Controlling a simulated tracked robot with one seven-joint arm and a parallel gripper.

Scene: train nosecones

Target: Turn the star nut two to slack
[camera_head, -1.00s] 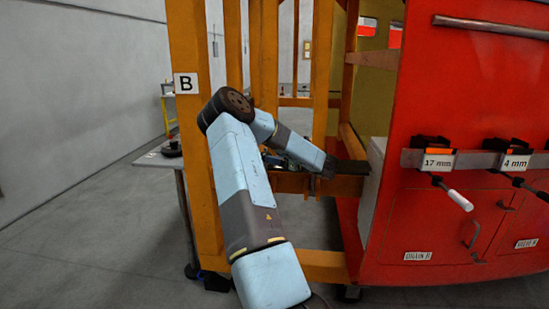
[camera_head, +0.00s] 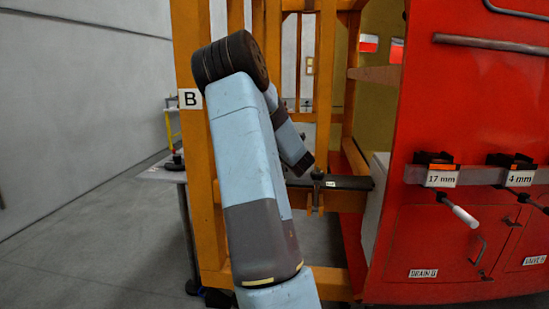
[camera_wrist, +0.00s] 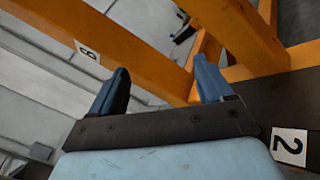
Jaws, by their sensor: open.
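In the head view a small dark knob (camera_head: 317,174), likely star nut two, stands on a dark flat bar (camera_head: 350,183) across the orange frame. A small white tag lies on the bar beside it. In the wrist view a white plate marked 2 (camera_wrist: 289,146) lies at lower right on a dark surface; the nut itself does not show there. My gripper (camera_wrist: 160,68) is open, its two blue fingers apart with nothing between them. In the head view my arm's end (camera_head: 300,160) is just up and left of the knob, apart from it; the fingers cannot be made out.
Orange posts, one marked B (camera_head: 190,98), stand around the bar and close to my arm. A red panel (camera_head: 470,100) at right carries holders marked 17 mm (camera_head: 440,179) and 4 mm (camera_head: 519,178). A grey table (camera_head: 165,172) stands at left.

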